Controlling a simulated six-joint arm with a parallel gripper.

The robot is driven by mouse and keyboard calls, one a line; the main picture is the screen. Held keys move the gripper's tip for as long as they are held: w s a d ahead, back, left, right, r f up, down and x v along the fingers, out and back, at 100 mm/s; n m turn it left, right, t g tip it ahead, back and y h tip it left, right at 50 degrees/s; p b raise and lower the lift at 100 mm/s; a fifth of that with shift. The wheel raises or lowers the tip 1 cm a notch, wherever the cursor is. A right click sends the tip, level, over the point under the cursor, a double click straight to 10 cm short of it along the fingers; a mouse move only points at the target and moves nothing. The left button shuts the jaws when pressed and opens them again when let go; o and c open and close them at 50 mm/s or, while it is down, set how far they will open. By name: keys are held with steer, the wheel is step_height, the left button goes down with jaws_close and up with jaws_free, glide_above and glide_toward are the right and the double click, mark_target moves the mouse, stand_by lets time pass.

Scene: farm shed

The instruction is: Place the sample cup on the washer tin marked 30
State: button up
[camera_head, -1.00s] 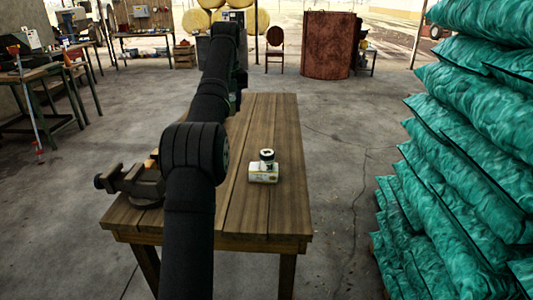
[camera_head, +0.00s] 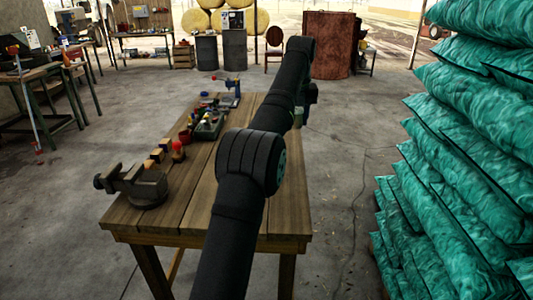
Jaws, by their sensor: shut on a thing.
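My arm crosses the middle of the head view, and its forearm hides the right part of the wooden table (camera_head: 190,200). The fingers of my gripper are hidden behind the arm, so its hold does not show. I cannot make out the sample cup or a washer tin marked 30 now. The spot where a small pale box with a dark-topped round item stood is covered by my arm.
A metal vise (camera_head: 148,188) is at the table's left edge. Green sacks (camera_head: 470,120) are stacked at right.

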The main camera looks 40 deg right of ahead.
steer(key=shift+f, duration=0.95)
steer(key=shift+w+f, duration=0.15)
steer(key=shift+f, duration=0.15)
steer(key=w+f, duration=0.2)
steer(key=w, duration=0.1)
steer(key=w+a+f, duration=0.1)
steer(key=w+f, duration=0.1)
steer(key=w, duration=0.2)
steer(key=w+a+f, duration=0.1)
steer(key=w+f, duration=0.2)
steer(key=w, duration=0.1)
steer(key=shift+w+f, duration=0.1)
steer(key=shift+f, duration=1.9)
steer(key=shift+f, duration=0.15)
steer(key=o, duration=1)
steer(key=shift+s+a+r, duration=0.15)
steer(key=shift+s+r, duration=0.05)
steer(key=shift+r, duration=1.75)
steer(key=shift+s+a+r, duration=0.1)
steer(key=shift+s+r, duration=0.05)
steer(key=shift+r, duration=1.8)
